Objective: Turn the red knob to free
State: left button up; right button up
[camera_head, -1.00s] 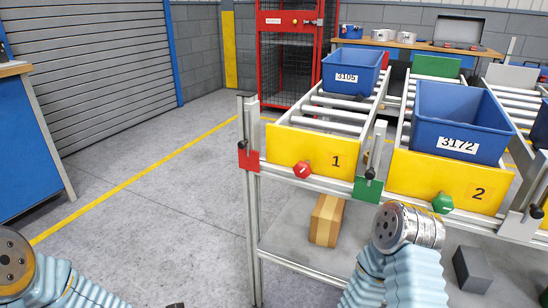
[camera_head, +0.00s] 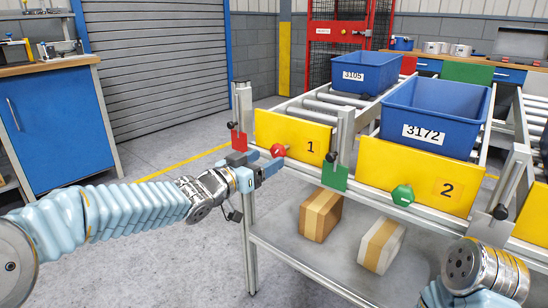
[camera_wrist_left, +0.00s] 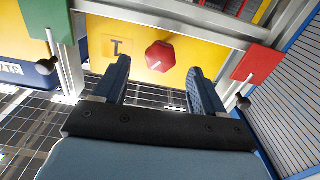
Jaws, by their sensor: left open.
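The red knob (camera_head: 278,150) sits on the yellow front panel (camera_head: 292,132) of lane 1, with a small pale mark on its face. It also shows in the left wrist view as a red hexagon (camera_wrist_left: 160,56). My left gripper (camera_head: 266,166) is open and empty, just in front of the knob. In the left wrist view its two fingers (camera_wrist_left: 160,82) stand apart, with the knob between and beyond their tips; contact is not visible. My right arm shows at the lower right of the head view, but its gripper is out of sight.
A red plate (camera_head: 239,139) and a green plate (camera_head: 334,177) flank the lane 1 panel on posts. A green knob (camera_head: 402,195) is on the lane 2 panel (camera_head: 421,172). Blue bins 3105 (camera_head: 365,72) and 3172 (camera_head: 434,110) sit on the rollers. Cartons lie on the shelf below.

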aim_at(275, 154)
pick_arm(q)
jog(key=shift+x, duration=2.15)
jog(key=shift+a, duration=0.1)
grip_shut()
